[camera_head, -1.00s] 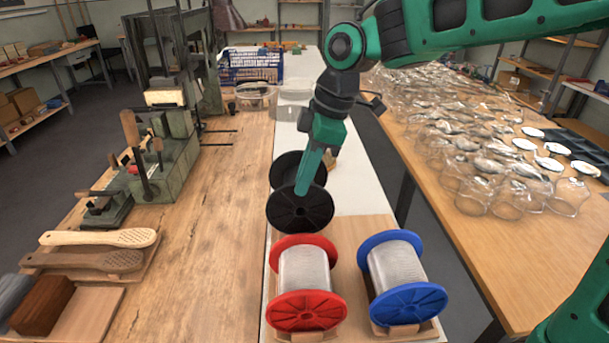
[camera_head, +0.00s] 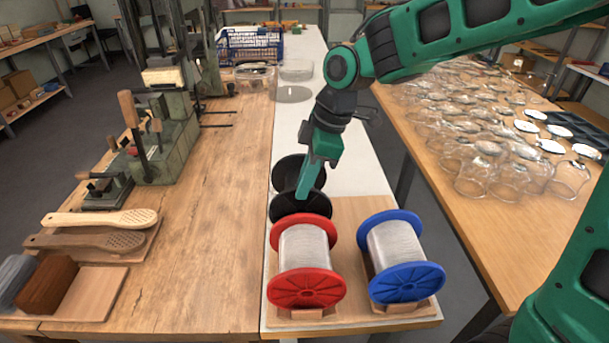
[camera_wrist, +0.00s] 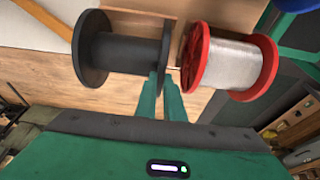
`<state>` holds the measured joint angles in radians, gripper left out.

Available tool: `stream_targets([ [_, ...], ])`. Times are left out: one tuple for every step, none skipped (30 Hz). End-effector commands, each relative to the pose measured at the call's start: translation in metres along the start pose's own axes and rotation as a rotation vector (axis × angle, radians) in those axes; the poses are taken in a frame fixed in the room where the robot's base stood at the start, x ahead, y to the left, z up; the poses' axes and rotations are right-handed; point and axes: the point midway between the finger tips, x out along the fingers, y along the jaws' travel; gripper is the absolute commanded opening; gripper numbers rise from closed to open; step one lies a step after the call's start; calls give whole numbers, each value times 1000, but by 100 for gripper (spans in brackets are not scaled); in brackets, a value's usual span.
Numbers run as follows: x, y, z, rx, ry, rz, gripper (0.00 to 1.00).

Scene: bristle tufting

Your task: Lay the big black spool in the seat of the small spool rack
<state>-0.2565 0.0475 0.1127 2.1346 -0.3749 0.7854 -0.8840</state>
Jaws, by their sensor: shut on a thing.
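The big black spool (camera_head: 287,206) is behind the red spool in the head view, its near flange partly hidden by it. My gripper (camera_head: 303,192) is shut on the near flange, with its fingers pointing down. In the wrist view the black spool (camera_wrist: 125,53) lies on its side beside the red spool, and my fingers (camera_wrist: 160,92) meet its right flange. A wooden board (camera_head: 350,215) carries the red and blue spools and may be the rack. I cannot make out an empty seat, or whether the black spool touches anything below.
The red spool (camera_head: 305,250) stands close to the black one. The blue spool (camera_head: 398,247) is to its right. Clear jars (camera_head: 490,150) crowd the right table. The wooden tabletop (camera_head: 215,220) between is clear.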

Motion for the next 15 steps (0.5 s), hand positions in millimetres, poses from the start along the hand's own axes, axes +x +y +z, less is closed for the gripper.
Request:
stream_targets([
  [1, 0, 0, -1, 1, 2, 0],
  [2, 1, 0, -1, 1, 2, 0],
  [3, 1, 0, -1, 1, 2, 0],
  [4, 1, 1, -1, 1, 2, 0],
  [4, 1, 1, -1, 1, 2, 0],
  [4, 1, 1, -1, 1, 2, 0],
  [5, 1, 1, -1, 1, 2, 0],
  [5, 1, 1, -1, 1, 2, 0],
  [5, 1, 1, -1, 1, 2, 0],
  [5, 1, 2, 0, 1, 2, 0],
  [5, 1, 2, 0, 1, 2, 0],
  [5, 1, 2, 0, 1, 2, 0],
  [5, 1, 2, 0, 1, 2, 0],
  [5, 1, 2, 0, 1, 2, 0],
  [5, 1, 3, 1, 1, 3, 0],
])
